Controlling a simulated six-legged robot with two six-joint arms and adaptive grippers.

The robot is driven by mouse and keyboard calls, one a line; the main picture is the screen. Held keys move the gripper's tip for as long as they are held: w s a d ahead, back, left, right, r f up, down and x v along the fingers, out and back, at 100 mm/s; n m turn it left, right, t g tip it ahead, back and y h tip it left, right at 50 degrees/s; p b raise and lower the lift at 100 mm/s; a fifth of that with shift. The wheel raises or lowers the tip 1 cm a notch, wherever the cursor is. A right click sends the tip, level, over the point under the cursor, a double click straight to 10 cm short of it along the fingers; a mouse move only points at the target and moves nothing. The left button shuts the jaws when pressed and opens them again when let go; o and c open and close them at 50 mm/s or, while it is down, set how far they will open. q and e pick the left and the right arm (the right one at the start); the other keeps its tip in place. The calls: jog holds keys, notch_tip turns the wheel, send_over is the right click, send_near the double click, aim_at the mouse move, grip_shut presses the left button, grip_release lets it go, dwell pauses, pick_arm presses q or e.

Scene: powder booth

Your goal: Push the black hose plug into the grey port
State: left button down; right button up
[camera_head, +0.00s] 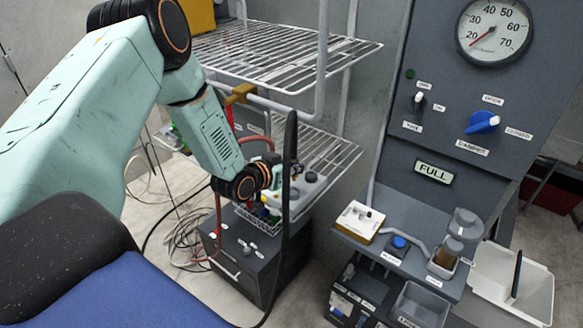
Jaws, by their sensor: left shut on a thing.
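My left arm comes in from the left, and my left gripper (278,185) is at its end, in front of the wire rack. It is shut, and the black hose (288,210) runs upright right at its fingers. The hose bends over at the top and drops to the floor. The plug end itself is not clear; gripper and hose cover it. I cannot make out the grey port for certain. A dark grey box (240,262) with small fittings on top stands below the gripper. My right gripper is not in view.
A wire rack (285,52) stands behind the gripper. A grey panel (455,105) with a gauge (494,30) and a blue knob (482,122) is at the right. Below it, a shelf carries a yellow-and-white box (360,222). A white bin (535,290) stands at far right. Loose cables lie on the floor.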

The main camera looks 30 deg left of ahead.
aim_at(293, 179)
pick_arm(q)
jog(key=shift+w+f+b, duration=0.1)
jog(key=shift+f+b, duration=0.2)
jog(key=shift+f, duration=0.15)
jog(key=shift+a+f+b, duration=0.3)
jog(key=shift+f+b, duration=0.2)
jog(key=shift+f, duration=0.15)
jog(key=shift+d+f+b, duration=0.3)
jog(key=shift+f+b, duration=0.35)
jog(key=shift+a+f+b, duration=0.25)
jog(key=shift+f+b, duration=0.3)
jog(key=shift+f, duration=0.15)
jog(key=shift+d+f, duration=0.1)
jog(key=shift+f, duration=0.05)
jog(key=shift+d, duration=0.1)
jog(key=shift+f+b, duration=0.2)
jog(key=shift+b, duration=0.1)
jog(key=shift+f, duration=0.15)
